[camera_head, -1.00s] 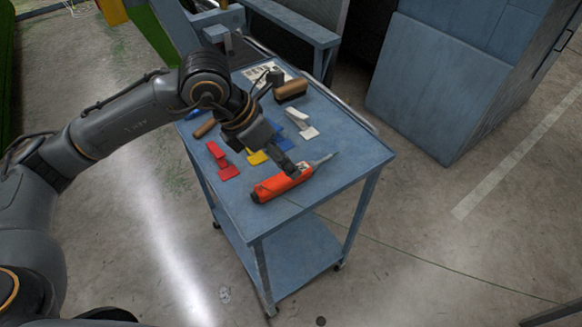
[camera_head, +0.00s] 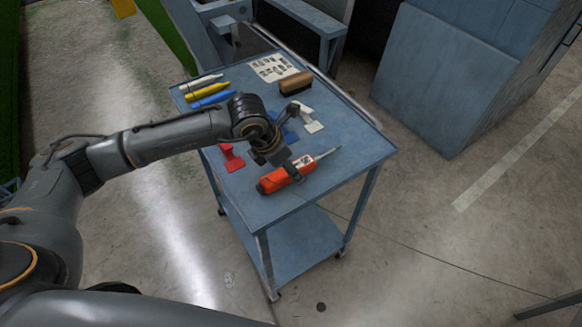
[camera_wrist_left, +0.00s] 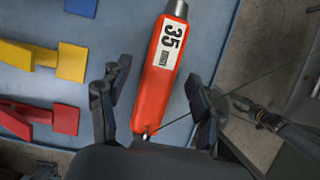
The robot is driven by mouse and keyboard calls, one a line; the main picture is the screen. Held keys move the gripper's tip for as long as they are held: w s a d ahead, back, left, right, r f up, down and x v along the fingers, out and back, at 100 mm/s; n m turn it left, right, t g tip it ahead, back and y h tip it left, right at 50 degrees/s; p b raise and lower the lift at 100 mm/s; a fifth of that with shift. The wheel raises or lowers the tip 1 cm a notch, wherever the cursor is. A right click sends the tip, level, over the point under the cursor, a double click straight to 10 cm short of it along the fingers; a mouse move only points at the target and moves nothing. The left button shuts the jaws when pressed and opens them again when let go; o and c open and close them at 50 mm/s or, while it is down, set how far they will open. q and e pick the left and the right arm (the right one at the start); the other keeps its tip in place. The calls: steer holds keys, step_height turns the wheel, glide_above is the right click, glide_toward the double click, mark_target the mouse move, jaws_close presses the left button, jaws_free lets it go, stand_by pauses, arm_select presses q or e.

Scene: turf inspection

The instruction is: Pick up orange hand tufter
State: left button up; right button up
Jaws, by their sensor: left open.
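The orange hand tufter (camera_head: 272,182) lies near the front edge of the blue cart top, its metal tip pointing right and away. In the left wrist view the tufter (camera_wrist_left: 160,75) shows a white label reading 35. In the left wrist view my left gripper (camera_wrist_left: 155,100) is open, with one finger on each side of the orange body. Gaps show between the fingers and the body.
The cart (camera_head: 345,170) also carries a red tool (camera_head: 231,157), a blue tool (camera_head: 284,130), a white tool (camera_head: 308,118), a brush (camera_head: 295,83), a printed sheet (camera_head: 272,67) and several markers (camera_head: 206,91). A yellow tool (camera_wrist_left: 40,57) shows in the left wrist view. A blue cabinet (camera_head: 440,80) stands behind right.

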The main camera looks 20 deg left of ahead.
arm_select(q)
steer(key=shift+x, duration=0.9)
steer(key=shift+c, duration=0.4)
steer(key=c, duration=1.1)
steer(key=shift+w+r, duration=0.1)
steer(key=shift+r, duration=0.05)
jaws_close()
